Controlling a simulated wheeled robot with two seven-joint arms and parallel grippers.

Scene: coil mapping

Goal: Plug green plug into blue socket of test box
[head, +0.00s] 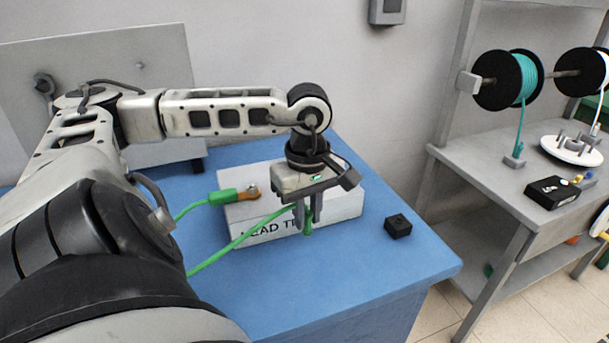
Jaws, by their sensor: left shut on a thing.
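The pale test box (348,201), lettered "LEAD T" with the rest covered, sits on the blue table. My left gripper (307,218) points down in front of the box and is shut on the green plug (308,231), of which only a small part shows between the fingers. A green cable (240,240) runs from the plug down to the left behind my arm. A green lead end (226,196) with a copper lug is fixed to the box's left side. I cannot make out the blue socket; the gripper covers part of the box. My right gripper is not in view.
A small black block (397,226) stands on the blue table (415,265) to the right of the box. A grey panel (150,60) stands at the back left. A grey bench (505,185) with cable spools (508,80) is at the right, beyond a floor gap.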

